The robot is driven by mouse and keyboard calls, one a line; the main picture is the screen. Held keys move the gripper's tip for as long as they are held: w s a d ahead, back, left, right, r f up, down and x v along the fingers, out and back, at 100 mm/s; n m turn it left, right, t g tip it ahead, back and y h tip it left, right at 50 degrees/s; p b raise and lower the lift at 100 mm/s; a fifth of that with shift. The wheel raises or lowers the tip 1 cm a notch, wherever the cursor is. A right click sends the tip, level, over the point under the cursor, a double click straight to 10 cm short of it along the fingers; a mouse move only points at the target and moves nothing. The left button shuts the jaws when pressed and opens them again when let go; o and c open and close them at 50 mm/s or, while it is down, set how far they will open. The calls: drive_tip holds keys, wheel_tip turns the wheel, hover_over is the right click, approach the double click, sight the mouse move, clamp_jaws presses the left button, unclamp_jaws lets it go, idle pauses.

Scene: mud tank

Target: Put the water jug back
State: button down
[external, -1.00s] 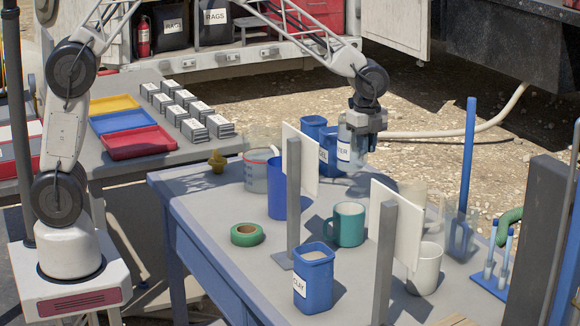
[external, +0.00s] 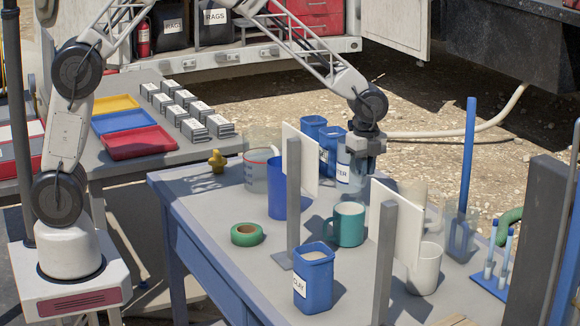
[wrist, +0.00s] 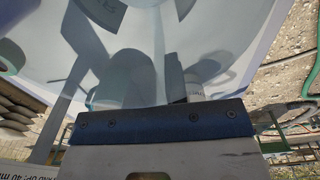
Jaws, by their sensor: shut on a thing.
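The water jug (external: 343,173) is a clear container with a white label that ends in "TER". It is upright at the far edge of the blue table (external: 215,205), in the external view. My gripper (external: 366,149) is at the jug's upper right side and shut on it. The jug is at or just above the tabletop; its base is partly hidden, so I cannot tell if it touches. In the wrist view, my gripper's dark blue bar (wrist: 160,122) crosses the frame, with pale, see-through shapes beyond it.
Blue containers (external: 313,127) stand just left of the jug. A white panel on a post (external: 294,190) is in front. A teal mug (external: 347,225), a blue clay bin (external: 313,280), a white mug (external: 425,270) and green tape (external: 247,235) are nearer.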

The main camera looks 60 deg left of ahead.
sight(365, 183)
drive_tip(key=shift+f, duration=1.85)
drive_tip(key=shift+f, duration=0.1)
drive_tip(key=c, duration=1.1)
unclamp_jaws()
drive_tip(key=shift+c, duration=0.2)
wheel_tip(365, 183, up, 12)
drive_tip(key=shift+r, duration=0.1)
